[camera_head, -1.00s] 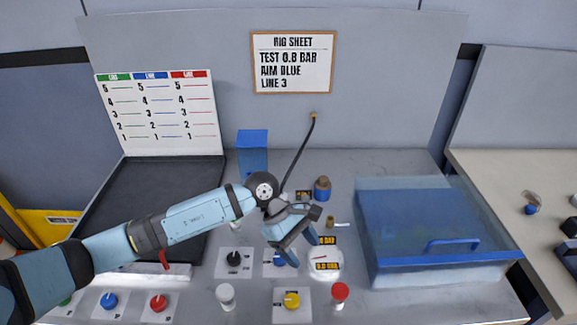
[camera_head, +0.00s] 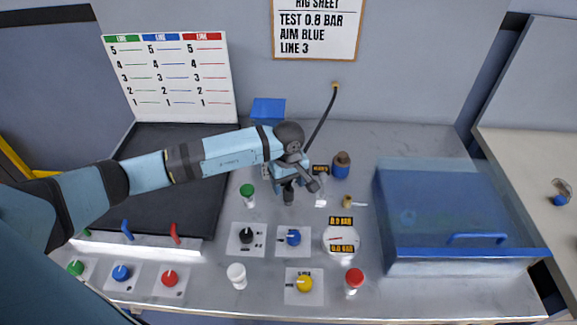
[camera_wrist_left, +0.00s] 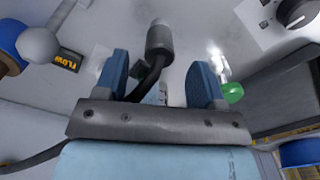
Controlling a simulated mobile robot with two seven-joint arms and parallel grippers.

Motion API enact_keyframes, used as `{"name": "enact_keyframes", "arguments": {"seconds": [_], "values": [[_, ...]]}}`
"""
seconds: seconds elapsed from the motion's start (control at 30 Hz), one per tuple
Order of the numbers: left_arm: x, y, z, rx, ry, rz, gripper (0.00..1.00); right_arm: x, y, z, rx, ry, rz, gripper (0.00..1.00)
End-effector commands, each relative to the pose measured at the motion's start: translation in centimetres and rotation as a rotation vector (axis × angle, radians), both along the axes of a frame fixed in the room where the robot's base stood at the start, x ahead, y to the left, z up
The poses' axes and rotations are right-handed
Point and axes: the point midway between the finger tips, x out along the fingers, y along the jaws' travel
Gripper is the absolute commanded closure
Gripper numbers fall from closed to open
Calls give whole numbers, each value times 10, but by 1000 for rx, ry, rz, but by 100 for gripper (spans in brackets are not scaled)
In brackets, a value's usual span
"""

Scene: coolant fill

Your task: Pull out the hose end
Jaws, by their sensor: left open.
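The black hose (camera_head: 320,132) runs from a brass fitting on the back wall down behind my left gripper (camera_head: 290,180). In the left wrist view the hose end, a grey cylinder (camera_wrist_left: 160,38), shows just beyond the fingertips, with the dark hose bending beside it. My left gripper (camera_wrist_left: 159,66) is open, its two blue fingers on either side of the hose end's line. I cannot tell whether either finger touches it. In the head view the gripper partly hides the hose's lower part. My right gripper is not in view.
A green-capped post (camera_head: 248,194) stands left. Knob plates and a gauge (camera_head: 341,240) lie in front.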

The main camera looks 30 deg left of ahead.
Motion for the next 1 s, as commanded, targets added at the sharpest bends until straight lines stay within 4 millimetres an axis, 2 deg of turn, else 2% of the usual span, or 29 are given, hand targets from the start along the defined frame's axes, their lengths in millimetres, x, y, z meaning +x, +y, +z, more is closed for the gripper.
{"name": "enact_keyframes", "arguments": {"seconds": [0.1, 0.3, 0.7, 0.77, 0.93, 0.97, 1.0], "values": [[-1, -1, -21, -2, 3, 1, 37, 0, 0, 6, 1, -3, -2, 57], [0, -1, -45, -2, 0, 0, 37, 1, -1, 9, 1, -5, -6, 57], [0, 0, -52, -1, -1, 0, 37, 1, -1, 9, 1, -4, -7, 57], [0, 0, -52, -1, 0, 0, 48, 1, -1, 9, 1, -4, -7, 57], [0, 0, -52, -1, 0, 0, 87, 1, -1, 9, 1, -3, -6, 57], [0, 0, -52, -1, 0, 0, 90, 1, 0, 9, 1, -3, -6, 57], [0, 0, -52, -1, 0, 0, 69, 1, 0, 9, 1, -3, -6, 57]]}}
